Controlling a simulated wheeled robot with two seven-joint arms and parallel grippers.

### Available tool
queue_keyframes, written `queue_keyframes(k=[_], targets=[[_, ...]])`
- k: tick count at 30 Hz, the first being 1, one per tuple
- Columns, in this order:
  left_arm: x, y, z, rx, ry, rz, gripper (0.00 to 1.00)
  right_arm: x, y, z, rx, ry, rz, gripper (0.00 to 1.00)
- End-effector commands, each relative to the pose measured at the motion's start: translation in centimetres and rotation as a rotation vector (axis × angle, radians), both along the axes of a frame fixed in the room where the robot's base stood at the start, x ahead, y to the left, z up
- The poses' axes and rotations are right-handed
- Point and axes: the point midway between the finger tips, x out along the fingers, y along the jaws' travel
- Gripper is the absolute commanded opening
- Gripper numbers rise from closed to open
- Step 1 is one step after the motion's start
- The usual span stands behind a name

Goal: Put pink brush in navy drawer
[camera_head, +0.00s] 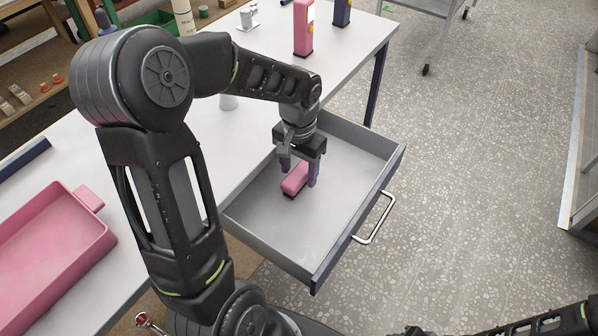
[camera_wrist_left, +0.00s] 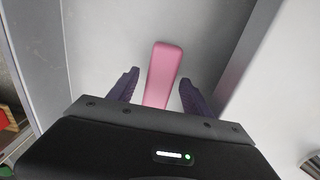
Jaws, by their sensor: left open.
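The pink brush (camera_head: 295,179) lies in the open navy drawer (camera_head: 338,250), on its grey floor. Its dark underside shows at the near end. My left gripper (camera_head: 299,172) is inside the drawer, right at the brush, with its fingers open. In the left wrist view the pink brush (camera_wrist_left: 163,75) lies between the two spread fingers of my left gripper (camera_wrist_left: 160,90), with a gap on each side. My right arm shows only in part at the bottom right of the head view, and its gripper cannot be made out.
The drawer has a metal handle (camera_head: 375,219) on its front. A pink tray (camera_head: 45,250) is on the white table at left.

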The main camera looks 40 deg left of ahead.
Motion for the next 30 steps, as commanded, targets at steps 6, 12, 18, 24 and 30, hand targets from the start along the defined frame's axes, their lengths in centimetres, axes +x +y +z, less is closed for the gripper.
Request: queue_keyframes(k=[6, 12, 18, 24, 30], targets=[[0.1, 0.0, 4.1, 0.001, -0.006, 0.0, 0.58, 0.0, 0.0, 0.3, 0.0, 0.0, 0.0, 0.36], [0.0, 0.0, 8.3, 0.0, -0.005, 0.0, 0.58, 0.0, 0.0, 0.5, 0.0, 0.0, 0.0, 0.36], [0.0, 0.0, 10.7, 0.0, -0.002, 0.0, 0.58, 0.0, 0.0, 0.6, 0.0, 0.0, 0.0, 0.36], [0.0, 0.0, 11.1, 0.0, 0.0, -0.001, 0.58, 0.0, 0.0, 0.6, 0.0, 0.0, 0.0, 0.36], [0.0, 0.0, 11.0, 0.0, 0.0, -0.001, 0.58, 0.0, 0.0, 0.6, 0.0, 0.0, 0.0, 0.36]])
